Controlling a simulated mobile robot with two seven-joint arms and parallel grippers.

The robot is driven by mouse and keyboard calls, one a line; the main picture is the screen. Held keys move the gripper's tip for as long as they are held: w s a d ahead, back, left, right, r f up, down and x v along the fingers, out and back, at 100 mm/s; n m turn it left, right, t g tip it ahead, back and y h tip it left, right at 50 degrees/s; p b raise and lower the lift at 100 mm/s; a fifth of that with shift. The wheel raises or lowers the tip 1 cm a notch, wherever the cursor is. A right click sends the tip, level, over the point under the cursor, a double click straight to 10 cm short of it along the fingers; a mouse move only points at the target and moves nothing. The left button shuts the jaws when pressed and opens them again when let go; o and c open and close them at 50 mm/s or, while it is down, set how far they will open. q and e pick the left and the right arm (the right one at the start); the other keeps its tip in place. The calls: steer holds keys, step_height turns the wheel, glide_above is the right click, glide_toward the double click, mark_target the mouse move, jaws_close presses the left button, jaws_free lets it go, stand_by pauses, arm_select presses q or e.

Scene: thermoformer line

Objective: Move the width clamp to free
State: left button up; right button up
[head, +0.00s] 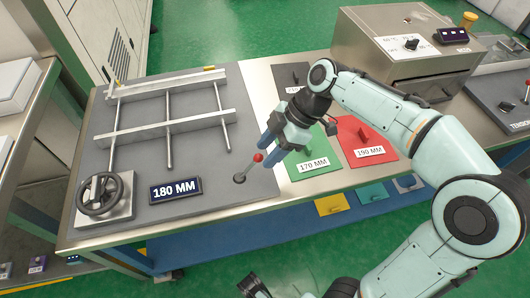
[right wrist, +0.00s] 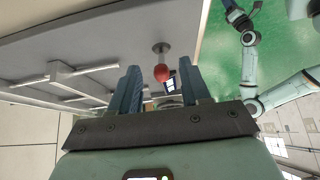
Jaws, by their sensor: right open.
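The width clamp is a short lever with a red ball knob (head: 258,158). It rises from a round dark base on the grey plate and leans up and right in the head view. My right gripper (head: 266,143) is open, its blue fingers close to the knob. In the right wrist view the red knob (right wrist: 161,73) shows between the two fingers, near their tips; I see no grip on it. A dark end of my left arm (head: 252,287) shows at the bottom edge of the head view, its jaws unclear.
A display reading 180 MM (head: 175,190) and a handwheel (head: 101,195) sit left of the lever. Metal rails (head: 165,126) span the plate. A green 170 MM plate (head: 303,165) and red 190 MM plate (head: 365,135) lie to the right, under my right arm.

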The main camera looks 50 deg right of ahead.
arm_select(q)
steer(key=shift+g+h, duration=0.3)
steer(key=shift+g, duration=0.4)
steer(key=s+r, duration=0.1)
steer(key=s+d+r+p, duration=0.1)
steer(key=s, duration=0.1)
steer(key=s+d+r+p, duration=0.1)
steer(key=shift+s+r, duration=0.15)
steer(key=shift+r, duration=0.1)
arm_select(e)
steer(key=v, duration=1)
steer(key=shift+s+d+r, duration=0.15)
steer(key=shift+d+r, duration=0.05)
